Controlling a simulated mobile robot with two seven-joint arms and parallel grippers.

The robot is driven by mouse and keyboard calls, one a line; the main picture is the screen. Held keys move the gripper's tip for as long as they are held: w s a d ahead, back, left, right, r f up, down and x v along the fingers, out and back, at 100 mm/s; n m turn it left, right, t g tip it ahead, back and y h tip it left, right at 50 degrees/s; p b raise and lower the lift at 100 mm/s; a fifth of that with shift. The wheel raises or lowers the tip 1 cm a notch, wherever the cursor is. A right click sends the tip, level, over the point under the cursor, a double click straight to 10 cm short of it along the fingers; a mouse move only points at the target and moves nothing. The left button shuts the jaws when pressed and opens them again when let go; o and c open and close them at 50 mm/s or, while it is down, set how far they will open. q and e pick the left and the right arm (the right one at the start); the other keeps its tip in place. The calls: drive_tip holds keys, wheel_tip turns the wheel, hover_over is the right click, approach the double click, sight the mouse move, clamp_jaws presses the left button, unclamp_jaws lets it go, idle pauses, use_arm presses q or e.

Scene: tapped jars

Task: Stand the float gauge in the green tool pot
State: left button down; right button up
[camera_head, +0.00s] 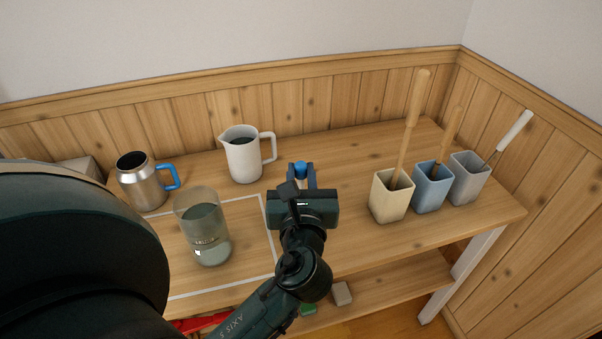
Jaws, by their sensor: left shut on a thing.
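My left gripper (301,172) is over the middle of the table, pointing toward the back wall. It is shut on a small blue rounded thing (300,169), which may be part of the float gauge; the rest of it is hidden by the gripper. Three square tool pots stand at the right: a cream pot (388,204), a blue pot (429,196) and a grey pot (467,186). Each has a handled tool standing in it. None of these pots looks green. My right gripper is not in view.
A clear jar with liquid (203,240) stands inside a white outline on the table. A white jug (243,160) and a steel mug with a blue handle (142,188) stand behind. Small green (308,309) and grey (342,293) blocks lie lower down.

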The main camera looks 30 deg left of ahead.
use_arm(q)
drive_tip(key=shift+f, duration=0.15)
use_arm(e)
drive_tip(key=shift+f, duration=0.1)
use_arm(q)
drive_tip(key=shift+f+b, duration=0.35)
drive_tip(key=shift+f, duration=0.15)
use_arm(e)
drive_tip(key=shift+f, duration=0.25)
use_arm(q)
drive_tip(key=c, duration=1.2)
unclamp_jaws()
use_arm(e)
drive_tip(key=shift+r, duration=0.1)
